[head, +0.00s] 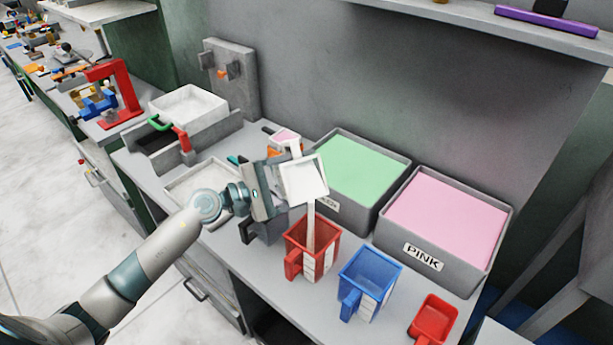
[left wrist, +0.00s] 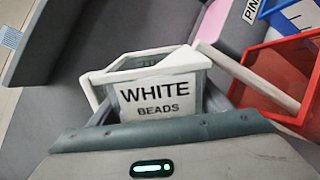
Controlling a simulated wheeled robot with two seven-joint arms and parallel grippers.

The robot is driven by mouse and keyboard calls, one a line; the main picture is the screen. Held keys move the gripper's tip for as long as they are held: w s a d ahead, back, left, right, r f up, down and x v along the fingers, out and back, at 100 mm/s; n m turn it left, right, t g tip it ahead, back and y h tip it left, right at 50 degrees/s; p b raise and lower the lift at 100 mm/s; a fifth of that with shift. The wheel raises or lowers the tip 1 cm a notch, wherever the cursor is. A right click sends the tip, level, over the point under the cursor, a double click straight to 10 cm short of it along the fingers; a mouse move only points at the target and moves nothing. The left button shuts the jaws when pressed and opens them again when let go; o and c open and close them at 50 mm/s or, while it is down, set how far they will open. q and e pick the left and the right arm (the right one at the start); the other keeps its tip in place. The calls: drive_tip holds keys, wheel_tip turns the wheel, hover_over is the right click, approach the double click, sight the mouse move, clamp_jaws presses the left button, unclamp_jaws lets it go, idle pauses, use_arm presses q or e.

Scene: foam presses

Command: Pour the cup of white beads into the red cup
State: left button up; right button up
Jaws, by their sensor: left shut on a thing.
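My left gripper (head: 272,189) is shut on the white cup (head: 304,186). It holds the cup tilted, above and apart from the red cup (head: 296,254). A white stream (head: 310,225) runs from the white cup's lip down into the red cup, which stands upright on the bench. In the left wrist view the white cup (left wrist: 160,95) bears the label "WHITE BEADS", and the stream (left wrist: 245,72) crosses to the red cup (left wrist: 272,68) at the right. The bead levels inside both cups cannot be made out. My right gripper is not in view.
A blue cup (head: 369,271) stands right of the red cup, with a red scoop-like container (head: 433,318) beyond it. Bins of green (head: 361,169) and pink (head: 447,219) material stand behind. A white tray (head: 190,106) and a red press (head: 113,95) are at the left.

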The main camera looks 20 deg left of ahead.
use_arm(q)
drive_tip(key=shift+d+f+m+b, duration=0.1)
drive_tip(key=shift+f+m+b, duration=0.25)
drive_tip(key=shift+m+b, duration=0.6)
drive_tip(key=shift+s+d+f+m+b, duration=0.1)
drive_tip(key=shift+f+m+b, duration=0.05)
drive_tip(key=shift+m+b, duration=0.45)
drive_tip(key=shift+s+f+m+b, duration=0.1)
drive_tip(key=shift+m+b, duration=0.35)
drive_tip(key=shift+b, duration=0.15)
idle(0.4)
